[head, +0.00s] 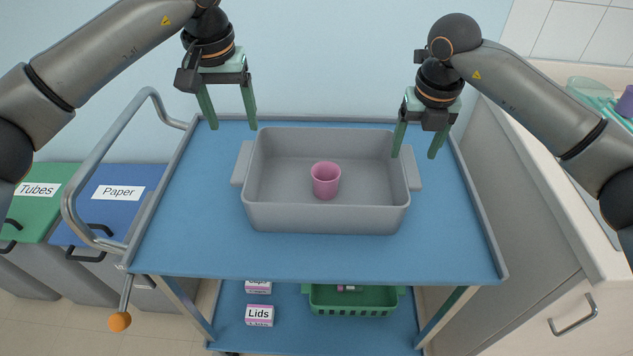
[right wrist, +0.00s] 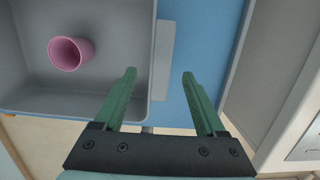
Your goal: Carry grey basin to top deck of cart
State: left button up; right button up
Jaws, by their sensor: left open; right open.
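The grey basin (head: 325,219) sits on the blue top deck (head: 200,240) of the cart, around its middle. A pink cup (head: 325,180) stands inside the basin. The basin (right wrist: 25,90) and the cup (right wrist: 70,53) also show in the right wrist view. My left gripper (head: 233,128) is open and empty above the deck, near the basin's back left corner. My right gripper (head: 416,156) is open and empty, above the basin's right handle (head: 413,168). In the right wrist view its fingers (right wrist: 160,78) are apart, with the handle (right wrist: 162,60) ahead between them.
The cart's lower shelf holds a green basket (head: 352,301) and boxes, one marked Lids (head: 259,315). Bins marked Tubes (head: 40,190) and Paper (head: 118,192) stand at left. A counter (head: 540,160) flanks the cart at right. The deck in front of the basin is clear.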

jog(key=r, duration=0.3)
jog(key=s+r, duration=0.1)
jog(key=r, duration=0.1)
jog(key=shift+r, duration=0.3)
jog(key=shift+f, duration=0.1)
